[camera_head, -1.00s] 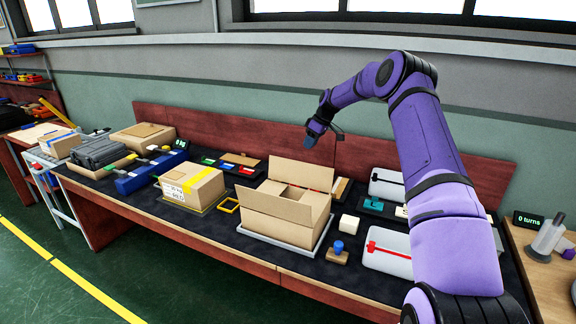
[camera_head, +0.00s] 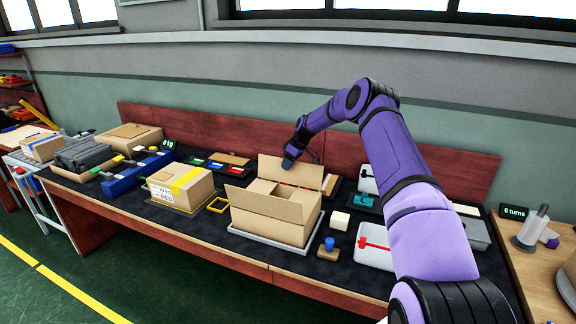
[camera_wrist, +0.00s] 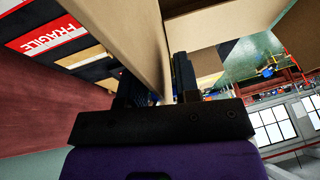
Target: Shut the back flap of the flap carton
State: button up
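The flap carton (camera_head: 268,222) is an open brown box on a grey tray (camera_head: 243,237) in the middle of the bench. Its back flap (camera_head: 273,170) stands up, leaning slightly back, and its inside partly shows. My gripper (camera_head: 288,163) is at the top edge of the back flap, near the middle of its length. In the wrist view the back flap (camera_wrist: 146,42) passes between the two dark fingers of my gripper (camera_wrist: 160,88). The fingers stand apart, one on each side of the board, with a narrow gap showing.
A taped carton (camera_head: 180,187) and a yellow frame (camera_head: 218,205) stand left of the flap carton. A white cube (camera_head: 340,220), a blue-knobbed block (camera_head: 329,247) and a panel with a red handle (camera_head: 374,245) lie to the right. A red board (camera_head: 222,133) backs the bench.

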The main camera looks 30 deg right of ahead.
jog(key=shift+f, duration=0.15)
jog(key=shift+c, duration=0.3)
grip_shut()
jog(key=shift+a, duration=0.1)
